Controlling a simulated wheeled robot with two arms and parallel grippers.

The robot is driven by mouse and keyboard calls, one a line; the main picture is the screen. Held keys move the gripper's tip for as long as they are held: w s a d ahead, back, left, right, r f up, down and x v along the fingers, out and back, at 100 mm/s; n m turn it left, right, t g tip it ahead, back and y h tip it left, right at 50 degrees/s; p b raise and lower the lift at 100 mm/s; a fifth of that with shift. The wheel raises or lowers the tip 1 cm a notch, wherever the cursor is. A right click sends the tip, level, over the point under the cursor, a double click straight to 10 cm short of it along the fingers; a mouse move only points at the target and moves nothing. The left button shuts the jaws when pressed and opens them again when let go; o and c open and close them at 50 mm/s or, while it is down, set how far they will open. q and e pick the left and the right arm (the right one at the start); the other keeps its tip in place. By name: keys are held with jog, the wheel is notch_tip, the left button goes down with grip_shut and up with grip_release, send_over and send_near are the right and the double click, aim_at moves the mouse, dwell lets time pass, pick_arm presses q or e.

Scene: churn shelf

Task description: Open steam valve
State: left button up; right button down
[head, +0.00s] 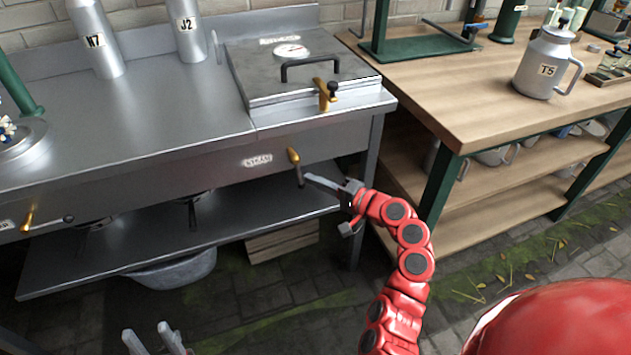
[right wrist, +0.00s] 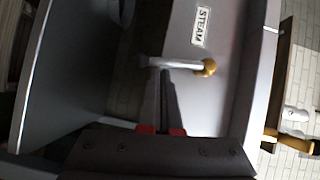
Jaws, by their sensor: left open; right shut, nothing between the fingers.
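The steam valve is a brass fitting (head: 293,156) with a dark lever hanging down, on the front panel of the steel counter. It also shows in the right wrist view (right wrist: 207,67), its lever reaching left across the fingertips. A STEAM label (head: 257,160) is left of it; the label also shows in the right wrist view (right wrist: 201,27). My right gripper (head: 308,179) is shut and empty, its tips at the lower part of the lever on its right side. I cannot tell whether they touch. My left gripper (head: 152,338) is open and empty, low at the bottom edge.
A lidded steel box (head: 300,70) with a gauge and brass latch stands on the counter above the valve. Another brass valve (head: 28,220) is at the far left. A lower shelf (head: 150,248) lies beneath. A wooden workbench (head: 480,100) with a T5 jug (head: 545,65) stands right.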

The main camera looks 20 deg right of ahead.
jog(key=shift+a+f+m+t, duration=0.2)
jog(key=shift+a+m+t, duration=0.2)
jog(key=shift+a+m, duration=0.45)
